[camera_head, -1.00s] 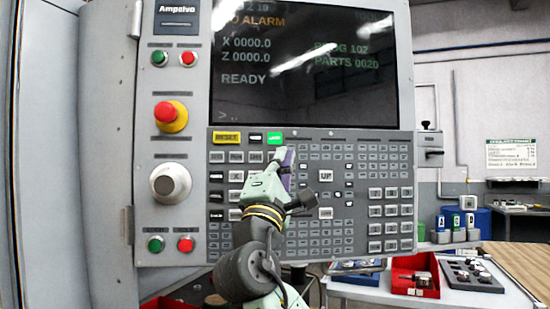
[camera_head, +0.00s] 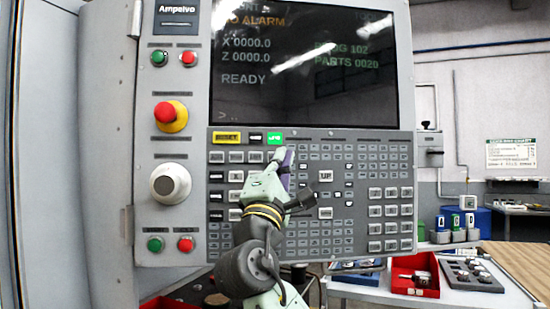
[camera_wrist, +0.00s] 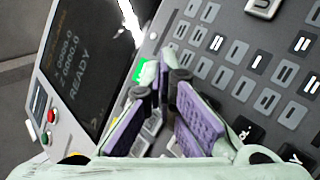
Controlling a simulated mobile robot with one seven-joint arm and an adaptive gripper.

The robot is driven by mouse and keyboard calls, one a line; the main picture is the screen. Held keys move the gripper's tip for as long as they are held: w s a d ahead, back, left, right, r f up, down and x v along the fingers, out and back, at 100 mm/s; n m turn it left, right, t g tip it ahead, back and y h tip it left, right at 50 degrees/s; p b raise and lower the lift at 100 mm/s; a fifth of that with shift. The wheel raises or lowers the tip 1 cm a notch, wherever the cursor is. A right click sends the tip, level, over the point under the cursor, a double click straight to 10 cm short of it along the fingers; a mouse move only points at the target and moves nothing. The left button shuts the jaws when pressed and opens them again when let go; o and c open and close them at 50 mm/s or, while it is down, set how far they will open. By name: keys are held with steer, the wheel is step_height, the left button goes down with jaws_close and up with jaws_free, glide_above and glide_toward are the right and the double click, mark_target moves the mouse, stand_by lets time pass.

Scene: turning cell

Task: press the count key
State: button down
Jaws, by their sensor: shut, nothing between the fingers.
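The control panel (camera_head: 345,224) carries a keypad with several rows of small grey, white and black keys. I cannot read which one is the count key. My gripper (camera_head: 289,153) is shut and empty, with its tips over the upper keypad just below and right of the green key. In the wrist view, its purple-padded fingers (camera_wrist: 164,72) hide part of the green key (camera_wrist: 139,70). Whether the tips touch any key I cannot tell.
The screen (camera_head: 300,65) above the keys shows READY and PARTS 0020. A red emergency button (camera_head: 168,115) and a round knob (camera_head: 170,183) stand out at the left. A table with a red tray (camera_head: 414,276) is at the lower right.

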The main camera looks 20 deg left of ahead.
stand_by(0.4)
steer(key=shift+s+d, duration=0.3)
steer(key=shift+s, duration=0.3)
steer(key=shift+s+d+b, duration=0.2)
steer(key=shift+s+d, duration=0.2)
steer(key=shift+s, duration=0.35)
steer(key=shift+s+d+b, duration=0.2)
steer(key=shift+s+d, duration=0.2)
steer(key=shift+s, duration=0.35)
steer(key=shift+s+d+b, duration=0.2)
steer(key=shift+s+d, duration=0.2)
steer(key=shift+s, duration=0.35)
steer(key=shift+a+f, duration=0.1)
